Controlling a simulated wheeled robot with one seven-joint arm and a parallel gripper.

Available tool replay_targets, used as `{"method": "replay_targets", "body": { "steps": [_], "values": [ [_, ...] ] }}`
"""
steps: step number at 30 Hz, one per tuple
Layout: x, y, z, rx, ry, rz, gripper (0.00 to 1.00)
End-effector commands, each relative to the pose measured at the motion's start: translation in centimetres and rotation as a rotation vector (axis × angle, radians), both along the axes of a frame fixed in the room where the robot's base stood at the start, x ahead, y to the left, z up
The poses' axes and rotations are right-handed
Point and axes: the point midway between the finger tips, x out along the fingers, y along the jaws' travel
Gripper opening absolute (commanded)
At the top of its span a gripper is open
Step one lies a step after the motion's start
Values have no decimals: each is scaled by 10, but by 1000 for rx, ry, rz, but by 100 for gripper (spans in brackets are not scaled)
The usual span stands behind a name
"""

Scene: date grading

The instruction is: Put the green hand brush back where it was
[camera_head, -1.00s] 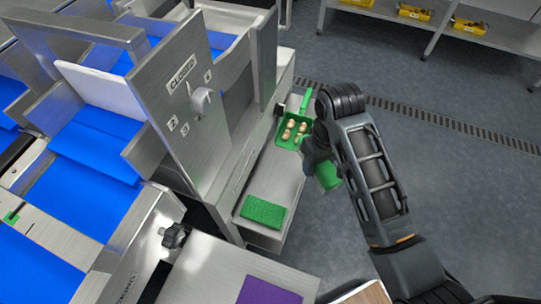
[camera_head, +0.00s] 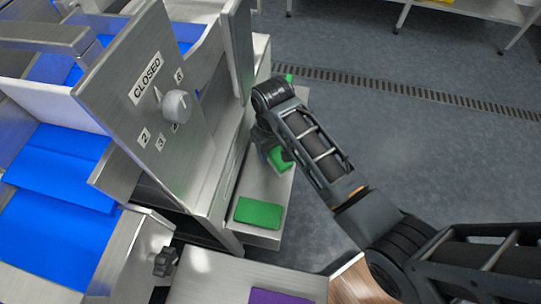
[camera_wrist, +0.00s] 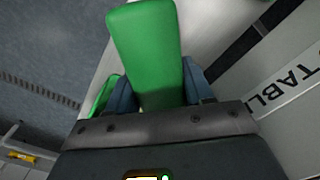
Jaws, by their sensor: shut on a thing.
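The green hand brush (camera_wrist: 146,45) is between the fingers of my gripper (camera_wrist: 160,88), seen close in the wrist view. In the head view a green part of the brush (camera_head: 279,158) shows below my gripper (camera_head: 268,140), over the narrow metal ledge (camera_head: 262,186) beside the grading machine. My arm hides most of my gripper there. I cannot tell whether the brush touches the ledge. A flat green pad (camera_head: 259,213) lies at the ledge's near end.
The machine's steel panel with a CLOSED label and a knob (camera_head: 176,106) stands left of the ledge. A purple mat (camera_head: 278,297) lies on the near surface. Open grey floor is at right.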

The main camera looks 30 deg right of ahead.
Motion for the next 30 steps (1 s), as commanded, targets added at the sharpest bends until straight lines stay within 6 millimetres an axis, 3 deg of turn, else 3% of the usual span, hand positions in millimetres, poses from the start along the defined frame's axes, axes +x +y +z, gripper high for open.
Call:
{"method": "replay_targets", "body": {
  "steps": [12,24,25,30],
  "values": [
    [3,3,-41,0,1,-1,23],
    [3,3,-46,0,0,-1,23],
    [3,3,-46,0,0,-1,52],
    [3,3,-45,0,0,-1,68]
  ]
}}
